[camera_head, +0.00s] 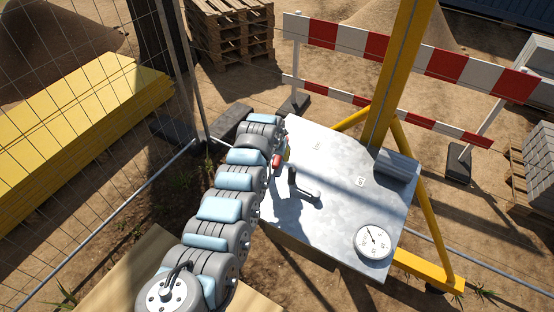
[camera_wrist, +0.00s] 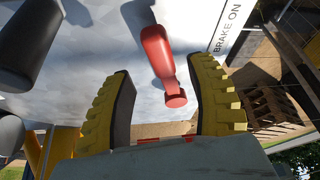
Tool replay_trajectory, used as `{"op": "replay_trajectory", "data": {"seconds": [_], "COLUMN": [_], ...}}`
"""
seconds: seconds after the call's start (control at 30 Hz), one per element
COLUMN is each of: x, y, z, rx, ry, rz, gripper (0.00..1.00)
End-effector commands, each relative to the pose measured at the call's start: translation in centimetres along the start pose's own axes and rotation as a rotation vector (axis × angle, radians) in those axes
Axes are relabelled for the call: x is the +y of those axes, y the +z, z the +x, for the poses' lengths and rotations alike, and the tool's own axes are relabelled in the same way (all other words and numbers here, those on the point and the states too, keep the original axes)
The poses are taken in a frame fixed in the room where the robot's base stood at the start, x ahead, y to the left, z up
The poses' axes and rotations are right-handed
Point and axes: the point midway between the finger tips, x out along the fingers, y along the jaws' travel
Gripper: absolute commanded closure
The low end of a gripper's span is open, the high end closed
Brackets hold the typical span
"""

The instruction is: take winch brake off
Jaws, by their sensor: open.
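The winch brake lever, a red handle (camera_head: 277,160), stands at the left edge of a grey metal panel (camera_head: 330,205). In the wrist view the red lever (camera_wrist: 160,56) hangs between the two yellow-and-black fingers of my gripper (camera_wrist: 165,68), its rounded end towards the palm. The fingers are open, with a visible gap on each side of the lever. A label reading "BRAKE ON" (camera_wrist: 233,28) is beside the right finger. In the head view my arm mostly hides the gripper.
A dark crank handle (camera_head: 292,174) stands close right of the lever; dark cylinders (camera_wrist: 30,40) fill the wrist view's left. A dial gauge (camera_head: 374,242) is at the panel's front. A yellow post (camera_head: 398,75) rises behind. Wire fencing (camera_head: 90,130) runs along the left.

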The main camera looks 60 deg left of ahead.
Motion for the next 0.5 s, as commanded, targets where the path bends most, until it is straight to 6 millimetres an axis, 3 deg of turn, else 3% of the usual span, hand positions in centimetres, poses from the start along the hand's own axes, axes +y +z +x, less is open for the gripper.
{"op": "replay_trajectory", "data": {"seconds": [0.5], "x": [0.1], "y": [0.2], "z": [3.2], "rx": [-0.002], "ry": [0.0], "rz": [-0.003], "gripper": [0.44]}}
